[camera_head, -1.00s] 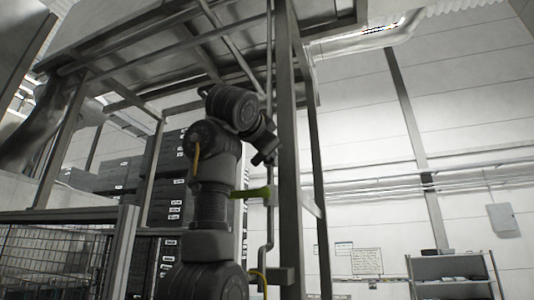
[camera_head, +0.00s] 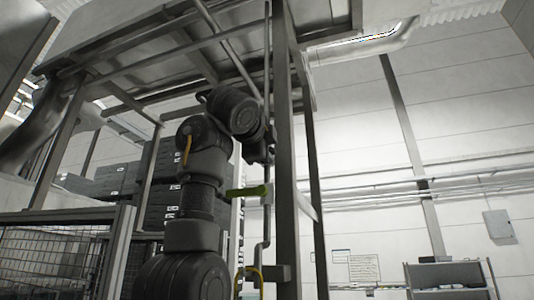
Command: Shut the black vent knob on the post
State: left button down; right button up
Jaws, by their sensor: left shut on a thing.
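My left arm rises from the bottom and bends over at the wrist. My left gripper (camera_head: 263,152) points down against the thin vertical pipe (camera_head: 268,85) beside the grey steel post (camera_head: 287,150). It is shut on a small dark thing at the pipe, which fits the black vent knob. The knob itself is hidden by the fingers, so I cannot see how far it is turned. My right gripper is not in view.
A green lever handle (camera_head: 248,191) sits on the pipe just below the gripper. A yellow loop (camera_head: 250,271) shows lower down. Steel beams (camera_head: 165,50) pass overhead. Stacked dark crates (camera_head: 112,180) and a mesh fence (camera_head: 50,265) stand left. A shelf (camera_head: 450,272) stands far right.

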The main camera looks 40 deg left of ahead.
pick_arm(q)
jog(key=shift+w+f, duration=0.1)
jog(key=shift+f, duration=0.15)
dwell(0.3)
jog(key=c, duration=1.5)
grip_release()
jog(key=shift+r, duration=0.15)
jog(key=shift+s+d+b, duration=0.2)
jog(key=shift+s+b, duration=0.25)
jog(key=shift+s, duration=0.2)
jog(key=b+v, duration=0.4)
jog(key=v, duration=0.5)
jog(key=shift+s+d, duration=0.2)
jog(key=shift+s, duration=0.15)
